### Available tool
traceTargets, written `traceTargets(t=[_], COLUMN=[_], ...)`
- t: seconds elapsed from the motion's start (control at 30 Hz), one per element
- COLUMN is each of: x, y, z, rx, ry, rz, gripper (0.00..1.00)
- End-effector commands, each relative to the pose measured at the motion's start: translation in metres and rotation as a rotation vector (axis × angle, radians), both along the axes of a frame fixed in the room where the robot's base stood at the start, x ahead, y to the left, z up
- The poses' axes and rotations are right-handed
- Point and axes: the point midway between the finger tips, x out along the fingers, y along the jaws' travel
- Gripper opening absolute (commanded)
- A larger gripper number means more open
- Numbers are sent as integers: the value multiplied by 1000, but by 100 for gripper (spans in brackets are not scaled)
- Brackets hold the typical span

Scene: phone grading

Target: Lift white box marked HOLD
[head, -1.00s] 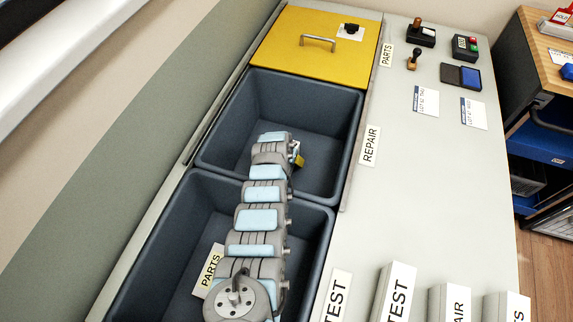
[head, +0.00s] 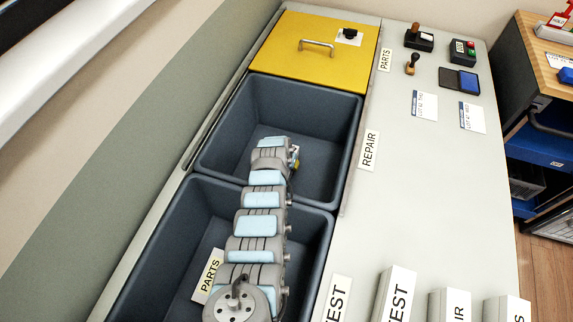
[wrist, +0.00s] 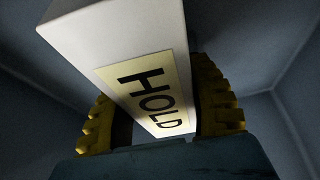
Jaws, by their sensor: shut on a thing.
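The white box marked HOLD (wrist: 105,40) fills the upper middle of the wrist view. Its pale yellow label with black letters faces the camera. My gripper (wrist: 160,118) has a yellow ridged finger on each side of the box and is shut on it. In the head view my arm reaches down into the far dark grey bin (head: 320,160). There my gripper is mostly hidden behind the arm, and the box cannot be made out. Dark grey bin walls surround the box in the wrist view; whether it touches the bin floor I cannot tell.
A near grey bin (head: 318,235) lies under my arm. A yellow lid (head: 290,55) with a handle is beyond the far bin. To the right, the pale counter (head: 425,190) holds REPAIR (head: 369,150) and TEST (head: 336,300) labels, stamps and cards. Its middle is clear.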

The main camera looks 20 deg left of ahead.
Motion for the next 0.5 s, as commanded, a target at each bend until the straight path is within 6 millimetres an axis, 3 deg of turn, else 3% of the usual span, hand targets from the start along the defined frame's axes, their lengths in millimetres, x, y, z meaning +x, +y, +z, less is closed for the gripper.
traceTargets(t=[0.5], x=[2], y=[1], z=[67], rx=[2], ry=[-7], rz=[0], gripper=[11])
